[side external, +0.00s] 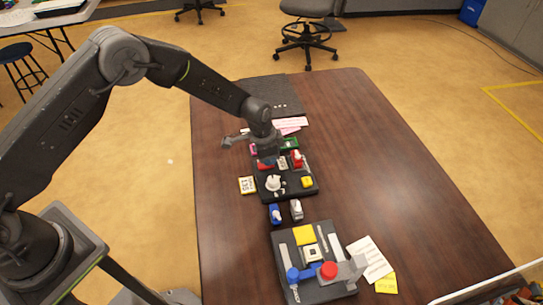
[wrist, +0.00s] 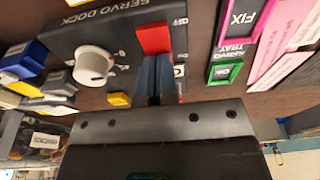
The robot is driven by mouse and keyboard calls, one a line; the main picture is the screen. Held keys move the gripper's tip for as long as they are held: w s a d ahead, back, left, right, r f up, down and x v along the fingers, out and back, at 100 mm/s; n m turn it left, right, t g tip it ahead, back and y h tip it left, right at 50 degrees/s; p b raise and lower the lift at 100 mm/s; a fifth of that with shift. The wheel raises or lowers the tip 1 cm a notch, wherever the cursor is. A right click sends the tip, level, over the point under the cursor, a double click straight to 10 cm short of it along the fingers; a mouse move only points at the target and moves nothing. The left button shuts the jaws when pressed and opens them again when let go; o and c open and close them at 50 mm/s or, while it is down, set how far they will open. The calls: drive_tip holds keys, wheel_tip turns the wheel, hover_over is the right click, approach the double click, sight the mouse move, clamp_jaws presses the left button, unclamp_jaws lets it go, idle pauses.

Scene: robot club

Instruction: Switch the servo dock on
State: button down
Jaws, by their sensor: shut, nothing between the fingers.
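The servo dock (side external: 285,193) is a dark box on the table. The wrist view shows its lettered face (wrist: 110,35) with a white knob (wrist: 92,65), a yellow button (wrist: 118,98) and a red switch part (wrist: 153,38). The knob (side external: 273,183) and yellow button (side external: 307,182) also show in the side view. My gripper (wrist: 158,80) is shut and empty, its fingertips right beside the near end of the red part. I cannot tell whether they touch. Lettering beside it is partly cut off. In the side view my gripper (side external: 266,148) hangs over the dock's far end.
A second dark panel (side external: 290,280) with a blue lever and red knob stands nearer the camera. Blue (side external: 274,214) and grey (side external: 296,210) small parts lie between. Green (wrist: 225,68) and pink (wrist: 243,28) labelled items lie beside the dock.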

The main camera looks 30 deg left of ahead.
sight(258, 166)
drive_tip(key=shift+s+a, duration=0.4)
drive_tip(key=shift+s, duration=0.05)
drive_tip(key=shift+w, duration=0.1)
drive_tip(key=shift+r, duration=0.3)
wheel_tip(258, 166, up, 13)
drive_tip(key=s+a, duration=0.1)
drive_tip(key=shift+s+a+r, duration=0.15)
drive_tip(key=shift+s+a, duration=0.1)
drive_tip(key=shift+s, duration=0.1)
drive_tip(key=shift+w+d, duration=0.4)
drive_tip(key=shift+w, duration=0.15)
